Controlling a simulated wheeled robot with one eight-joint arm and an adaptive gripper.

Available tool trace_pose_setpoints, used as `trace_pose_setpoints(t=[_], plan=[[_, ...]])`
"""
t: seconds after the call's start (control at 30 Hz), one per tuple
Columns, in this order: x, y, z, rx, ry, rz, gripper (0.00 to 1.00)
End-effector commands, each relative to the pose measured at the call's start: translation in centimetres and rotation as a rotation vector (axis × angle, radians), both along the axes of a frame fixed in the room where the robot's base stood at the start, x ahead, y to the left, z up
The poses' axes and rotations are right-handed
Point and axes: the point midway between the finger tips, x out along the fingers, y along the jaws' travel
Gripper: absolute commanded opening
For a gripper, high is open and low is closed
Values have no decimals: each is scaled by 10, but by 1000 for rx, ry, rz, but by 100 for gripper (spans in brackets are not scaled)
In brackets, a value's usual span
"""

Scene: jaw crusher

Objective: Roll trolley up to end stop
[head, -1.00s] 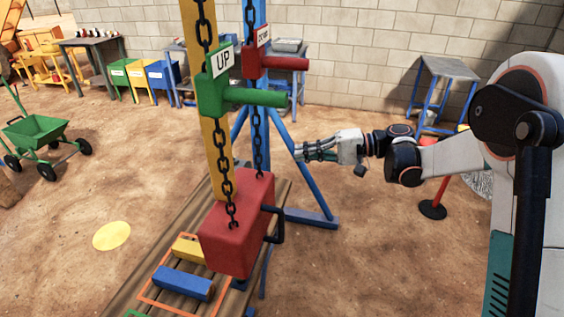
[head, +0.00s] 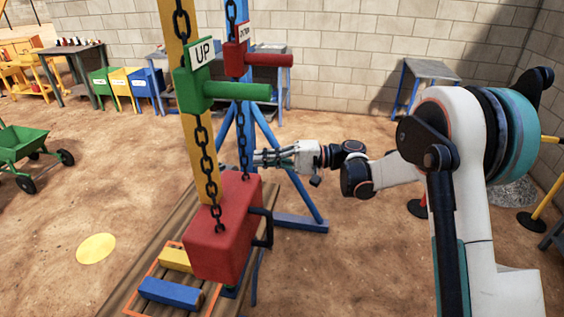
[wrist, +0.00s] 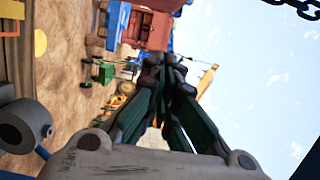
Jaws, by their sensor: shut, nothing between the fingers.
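No part labelled as a trolley or an end stop shows, and I cannot tell which they are. A red block (head: 222,240) with a black handle (head: 266,227) hangs on black chains (head: 207,160) above a wooden track. A green UP lever (head: 225,91) and a red lever (head: 260,60) with a sign stand on the posts above it. A green wheeled cart (head: 20,147) is at the far left; a green cart also shows small in the wrist view (wrist: 103,72). My gripper (wrist: 165,65) is shut and empty.
The wooden track (head: 150,270) carries a yellow block (head: 175,259) and a blue block (head: 170,293). A blue frame foot (head: 300,224) juts right below my arm. Bins and benches line the back wall. Sandy ground is open left, around a yellow disc (head: 96,248).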

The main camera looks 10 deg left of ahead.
Motion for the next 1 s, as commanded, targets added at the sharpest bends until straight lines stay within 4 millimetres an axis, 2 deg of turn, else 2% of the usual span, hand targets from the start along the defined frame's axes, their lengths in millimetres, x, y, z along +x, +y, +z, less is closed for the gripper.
trace_pose_setpoints(t=[0.03, 0.1, 0.3, 0.83, 1.0], plan=[[-3, 9, -2, 0, 0, 3, 0], [-16, 6, -2, 0, 0, 1, 0], [-35, 8, -1, 0, 0, 0, 0], [-42, 8, 0, 0, 0, 0, 0], [-54, 9, 0, 0, 0, 1, 0]])
